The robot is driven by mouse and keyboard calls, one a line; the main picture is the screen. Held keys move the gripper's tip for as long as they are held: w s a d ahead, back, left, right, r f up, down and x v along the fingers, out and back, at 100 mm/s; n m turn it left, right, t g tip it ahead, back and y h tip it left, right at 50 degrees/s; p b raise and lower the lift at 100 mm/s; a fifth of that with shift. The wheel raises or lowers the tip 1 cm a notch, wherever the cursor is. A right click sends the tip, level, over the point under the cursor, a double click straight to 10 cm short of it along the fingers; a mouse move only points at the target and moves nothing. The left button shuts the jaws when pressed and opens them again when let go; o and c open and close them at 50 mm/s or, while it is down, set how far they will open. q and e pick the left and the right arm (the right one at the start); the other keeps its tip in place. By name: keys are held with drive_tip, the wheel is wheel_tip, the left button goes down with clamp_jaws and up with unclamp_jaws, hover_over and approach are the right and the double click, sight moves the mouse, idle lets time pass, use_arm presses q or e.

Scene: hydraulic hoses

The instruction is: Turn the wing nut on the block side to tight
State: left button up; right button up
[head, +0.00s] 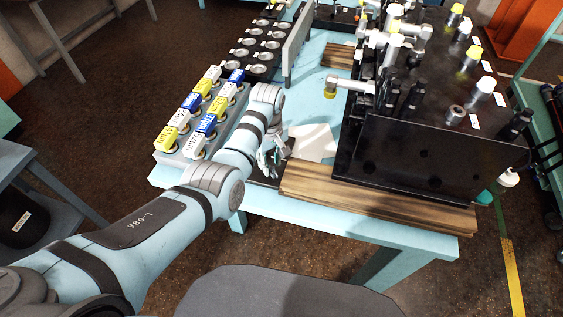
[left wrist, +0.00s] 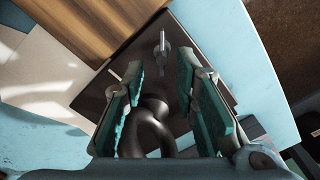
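My left gripper (head: 270,160) is low at the table's near-left part, between the tagged rack and the wooden board. In the left wrist view the left gripper (left wrist: 160,78) is open, with its two teal-padded fingers apart. A dark curved, loop-like part (left wrist: 152,125) lies between and below the fingers; I cannot tell whether they touch it. Beyond the fingertips a small grey metal part (left wrist: 162,45) stands on a dark plate (left wrist: 120,75). I cannot tell which of these is the wing nut. The black block (head: 425,160) stands to the right. My right gripper is not in view.
A rack with blue, white and yellow tags (head: 200,115) is close left of my arm. A wooden board (head: 375,200) lies under the block. A pale sheet (head: 312,143) lies right of the gripper. Fittings with yellow and white caps (head: 397,40) crowd the block's top.

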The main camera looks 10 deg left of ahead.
use_arm(q)
drive_tip(key=shift+s+f, duration=0.1)
drive_tip(key=shift+f, duration=0.4)
drive_tip(key=shift+a, duration=0.1)
drive_tip(key=shift+c, duration=0.2)
clamp_jaws()
drive_tip(key=shift+m, duration=0.3)
drive_tip(key=m, duration=0.4)
drive_tip(key=shift+w+d, duration=0.25)
drive_tip(key=shift+d, duration=0.05)
drive_tip(key=m, duration=0.5)
drive_tip(key=shift+w+d, duration=0.1)
drive_tip(key=shift+d, duration=0.25)
